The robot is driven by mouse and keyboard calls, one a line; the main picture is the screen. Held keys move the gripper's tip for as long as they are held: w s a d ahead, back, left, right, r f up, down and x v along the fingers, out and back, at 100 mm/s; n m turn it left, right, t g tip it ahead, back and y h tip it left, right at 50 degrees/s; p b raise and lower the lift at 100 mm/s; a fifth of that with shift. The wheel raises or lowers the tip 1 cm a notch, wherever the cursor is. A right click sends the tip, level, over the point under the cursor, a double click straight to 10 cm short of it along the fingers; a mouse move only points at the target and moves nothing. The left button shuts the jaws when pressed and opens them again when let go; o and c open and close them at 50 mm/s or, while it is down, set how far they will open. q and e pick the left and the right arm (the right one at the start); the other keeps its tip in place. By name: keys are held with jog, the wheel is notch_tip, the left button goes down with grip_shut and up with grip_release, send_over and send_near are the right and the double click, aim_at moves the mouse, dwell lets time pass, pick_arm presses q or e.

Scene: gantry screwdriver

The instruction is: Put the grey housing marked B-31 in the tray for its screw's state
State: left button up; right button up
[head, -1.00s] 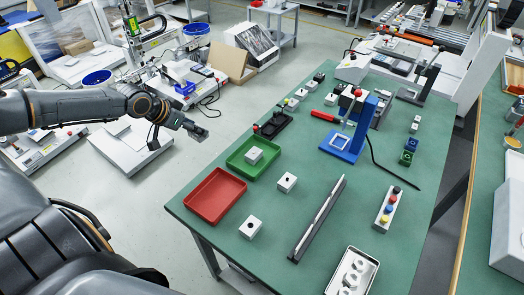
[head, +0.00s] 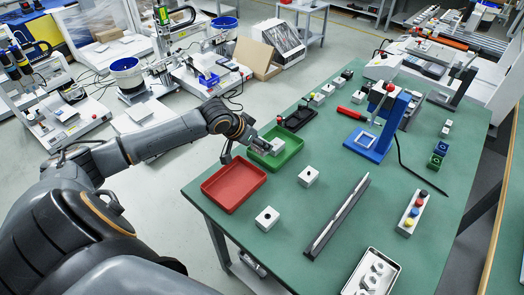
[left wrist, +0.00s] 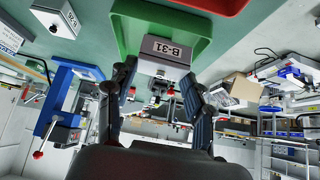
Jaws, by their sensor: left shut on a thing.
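The grey housing marked B-31 (left wrist: 165,68) sits between the fingers of my left gripper (left wrist: 158,92) in the left wrist view, its label facing the camera. In the head view my left gripper (head: 262,146) is shut on this pale housing (head: 277,146) at the green tray (head: 291,155). The housing is within the tray's outline; I cannot tell whether it rests on the tray's floor or is slightly raised. The red tray (head: 234,186) is empty and lies nearer, beside the green one. My right gripper is not in view.
Two other pale housings stand on the green table, one right of the trays (head: 308,177) and one nearer (head: 267,218). A blue stand (head: 368,145), a dark rail (head: 337,217), a button box (head: 412,215) and a parts tray (head: 371,274) lie further right. A black holder (head: 297,118) stands behind the green tray.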

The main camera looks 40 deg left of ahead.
aim_at(259, 149)
pick_arm(q)
jog(key=shift+w+d+f, duration=0.1)
jog(key=shift+d+f, duration=0.3)
jog(key=shift+f, duration=0.1)
notch_tip(259, 149, down, 3)
jog(key=shift+w+f, duration=0.1)
jog(key=shift+f, duration=0.05)
jog(key=o, duration=1.3)
jog(key=shift+d, duration=0.1)
jog(key=shift+c, duration=0.2)
jog(key=p+v, duration=0.1)
jog(key=v, duration=1.1)
